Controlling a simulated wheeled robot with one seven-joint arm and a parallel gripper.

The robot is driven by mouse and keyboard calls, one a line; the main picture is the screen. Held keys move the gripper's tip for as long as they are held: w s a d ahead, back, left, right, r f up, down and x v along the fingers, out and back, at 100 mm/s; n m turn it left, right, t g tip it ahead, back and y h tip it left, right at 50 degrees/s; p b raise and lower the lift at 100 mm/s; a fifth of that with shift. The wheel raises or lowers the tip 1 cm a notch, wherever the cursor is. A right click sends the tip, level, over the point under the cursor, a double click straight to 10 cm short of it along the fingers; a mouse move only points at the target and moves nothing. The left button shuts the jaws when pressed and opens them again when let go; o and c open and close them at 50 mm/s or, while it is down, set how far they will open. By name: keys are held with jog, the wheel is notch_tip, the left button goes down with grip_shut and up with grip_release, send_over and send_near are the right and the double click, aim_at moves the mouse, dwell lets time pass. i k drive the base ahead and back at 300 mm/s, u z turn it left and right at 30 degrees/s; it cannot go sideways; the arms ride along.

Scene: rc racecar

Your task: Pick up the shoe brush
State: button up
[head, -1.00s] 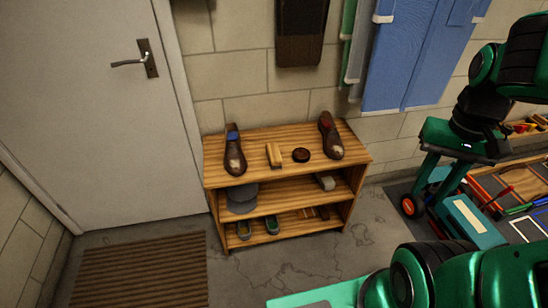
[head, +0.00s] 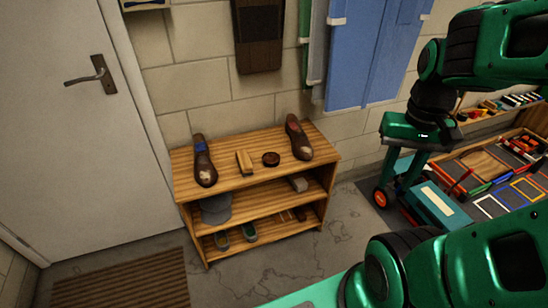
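The shoe brush (head: 244,162), a small block with a pale wooden look, lies on the top of a wooden shoe rack (head: 225,182). It sits between a brown shoe (head: 204,165) on its left and a round dark brown tin (head: 270,159) on its right. My gripper (head: 400,158) is at the end of my green arm, right of the rack and apart from the brush. Its fingertips are hard to make out against the green and teal things behind, so its opening is unclear. It does not touch the brush.
Another brown shoe (head: 298,138) stands at the rack's right end. Lower shelves hold a grey cap (head: 216,208), a grey block (head: 298,184) and small shoes. A teal box (head: 437,207) and tool trays lie right. A doormat (head: 125,282) lies left; concrete floor before the rack is clear.

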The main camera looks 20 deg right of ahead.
aim_at(244, 163)
jog(key=k, duration=1.2)
jog(key=z, duration=0.6)
jog(key=i, duration=1.8)
jog(key=u, duration=0.65)
